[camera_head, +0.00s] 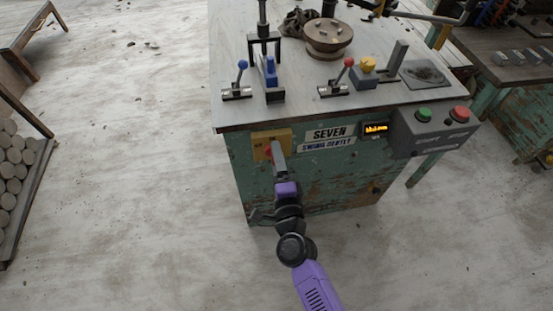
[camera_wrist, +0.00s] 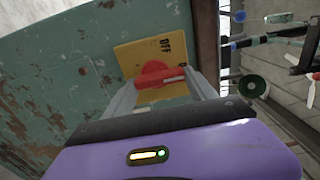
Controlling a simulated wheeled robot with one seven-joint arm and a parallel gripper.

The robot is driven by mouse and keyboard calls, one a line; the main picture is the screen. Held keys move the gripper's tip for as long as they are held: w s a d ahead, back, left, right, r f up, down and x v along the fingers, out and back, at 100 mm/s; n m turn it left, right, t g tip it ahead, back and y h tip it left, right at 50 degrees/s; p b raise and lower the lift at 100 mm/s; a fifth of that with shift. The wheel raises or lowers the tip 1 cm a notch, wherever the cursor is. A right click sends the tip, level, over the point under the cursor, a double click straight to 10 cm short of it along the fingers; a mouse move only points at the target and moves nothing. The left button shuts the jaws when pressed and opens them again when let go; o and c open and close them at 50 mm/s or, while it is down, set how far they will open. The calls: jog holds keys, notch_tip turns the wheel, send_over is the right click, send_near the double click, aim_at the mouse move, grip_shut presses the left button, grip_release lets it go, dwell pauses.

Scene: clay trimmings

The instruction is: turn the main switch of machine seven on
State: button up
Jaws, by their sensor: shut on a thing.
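Machine seven is a worn green cabinet (camera_head: 330,182) with a pale top and a label plate reading SEVEN (camera_head: 330,133). Its main switch is a red rotary knob (camera_wrist: 155,73) on a yellow plate (camera_wrist: 137,57), at the left of the cabinet's front. The word OFF shows on the plate in the wrist view. My gripper (camera_head: 274,148) reaches the switch from the front. In the wrist view its two grey fingers (camera_wrist: 162,88) stand on either side of the red knob, shut on it. Part of the knob is hidden by the fingers.
Right of the switch are a lit orange display (camera_head: 376,128) and a grey box with a green button (camera_head: 423,114) and a red button (camera_head: 460,114). Blue-knobbed (camera_head: 242,65) and red-knobbed levers (camera_head: 348,63) stand on the top. The floor at left is mostly clear.

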dwell(0.4)
jog(key=o, duration=1.4)
jog(key=shift+c, duration=0.2)
jog(key=v, duration=0.8)
jog(key=shift+w, duration=0.1)
